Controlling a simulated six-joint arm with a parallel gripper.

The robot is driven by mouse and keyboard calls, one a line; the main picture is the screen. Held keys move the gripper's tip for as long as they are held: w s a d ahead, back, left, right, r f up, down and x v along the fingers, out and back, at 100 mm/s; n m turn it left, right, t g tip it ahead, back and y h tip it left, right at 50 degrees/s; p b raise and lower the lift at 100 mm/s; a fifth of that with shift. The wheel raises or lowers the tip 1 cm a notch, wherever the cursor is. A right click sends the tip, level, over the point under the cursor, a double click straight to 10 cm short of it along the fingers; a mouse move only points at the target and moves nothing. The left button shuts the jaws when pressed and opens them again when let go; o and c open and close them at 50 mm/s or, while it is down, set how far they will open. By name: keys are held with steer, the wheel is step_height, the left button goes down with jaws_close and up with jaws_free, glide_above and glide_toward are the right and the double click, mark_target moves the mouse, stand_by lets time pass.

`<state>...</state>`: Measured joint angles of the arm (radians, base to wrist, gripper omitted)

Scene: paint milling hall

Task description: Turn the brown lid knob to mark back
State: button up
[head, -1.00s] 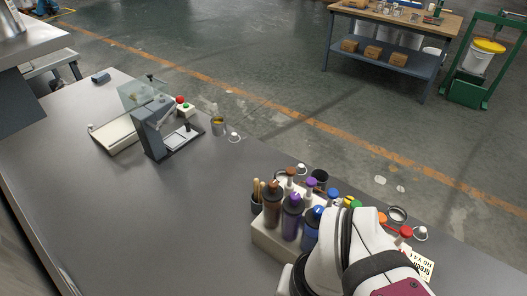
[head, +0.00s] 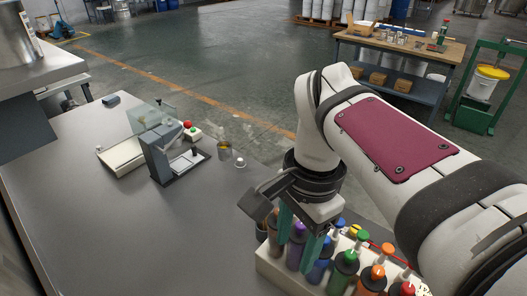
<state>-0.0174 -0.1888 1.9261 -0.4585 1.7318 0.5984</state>
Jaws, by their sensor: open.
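A pale rack (head: 281,273) holds a row of coloured bottles at the near right of the bench. The brown bottle (head: 271,221) is at its left end, partly covered by my gripper. The purple bottle (head: 298,232) shows between my fingers. My gripper (head: 297,250) points down over the left part of the rack, its two teal fingers apart. I cannot tell whether they touch anything. The brown-topped piece behind the rack is hidden by my gripper. No back mark can be made out.
Green (head: 344,264) and orange (head: 372,277) bottles crowd the rack to the right. The bench's left part is clear.

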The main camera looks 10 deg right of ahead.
steer(key=w+r+m, duration=0.7)
steer(key=w+m, duration=0.4)
steer(key=w, duration=0.3)
steer(key=shift+h, duration=0.4)
step_height(320, 180, down, 15)
steer(key=shift+s+f, duration=0.1)
steer(key=shift+d, duration=0.1)
steer(key=shift+c, duration=0.3)
jaws_close()
